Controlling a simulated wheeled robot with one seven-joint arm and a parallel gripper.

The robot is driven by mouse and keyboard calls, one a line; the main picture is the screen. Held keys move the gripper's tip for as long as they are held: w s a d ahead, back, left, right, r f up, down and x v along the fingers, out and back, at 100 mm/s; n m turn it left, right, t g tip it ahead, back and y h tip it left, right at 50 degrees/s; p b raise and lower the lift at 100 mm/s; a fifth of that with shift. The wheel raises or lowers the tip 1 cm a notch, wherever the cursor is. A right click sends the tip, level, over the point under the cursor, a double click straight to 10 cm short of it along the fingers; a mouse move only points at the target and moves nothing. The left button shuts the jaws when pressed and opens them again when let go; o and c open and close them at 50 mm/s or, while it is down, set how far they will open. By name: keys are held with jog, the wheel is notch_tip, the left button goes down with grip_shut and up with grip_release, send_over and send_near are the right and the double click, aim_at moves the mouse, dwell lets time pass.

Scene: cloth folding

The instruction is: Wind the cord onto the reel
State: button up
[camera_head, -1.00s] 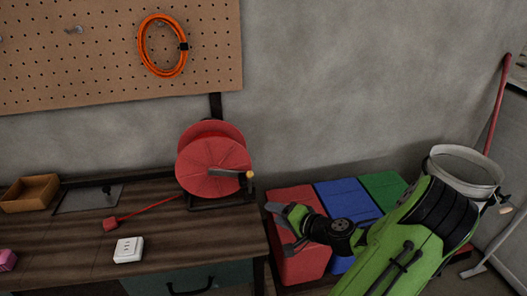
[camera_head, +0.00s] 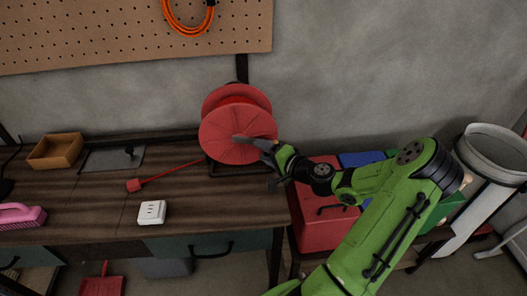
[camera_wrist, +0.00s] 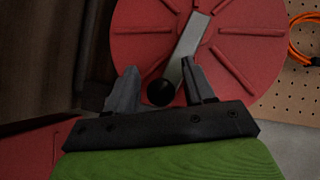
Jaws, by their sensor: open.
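The red reel (camera_head: 238,133) stands at the right end of the workbench. Its red cord (camera_head: 172,172) runs out to the left across the bench top to a small red plug block (camera_head: 134,185). My gripper (camera_head: 256,160) is in front of the reel's near disc and hides the crank in the head view. In the wrist view the grey crank arm (camera_wrist: 190,40) slants down the disc to a dark round knob (camera_wrist: 160,92). The knob sits between the two open fingertips of my gripper (camera_wrist: 163,85). I cannot tell whether either finger touches it.
A white socket box (camera_head: 151,212), a wooden tray (camera_head: 56,151) and a pink brush (camera_head: 20,214) are on the workbench (camera_head: 95,210). Coloured bins, one red (camera_head: 325,225), stand right of the bench under my arm. An orange cable coil (camera_head: 190,15) hangs on the pegboard (camera_head: 90,30).

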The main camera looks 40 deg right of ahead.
jog(key=shift+w+f, duration=0.1)
jog(key=shift+w, duration=0.3)
grip_shut()
jog(key=shift+d+r, duration=0.1)
jog(key=shift+r, duration=0.35)
grip_release()
jog(key=shift+s, duration=0.1)
jog(key=p+v, duration=0.1)
jog(key=v, duration=1.4)
jog(key=shift+s+p, duration=0.35)
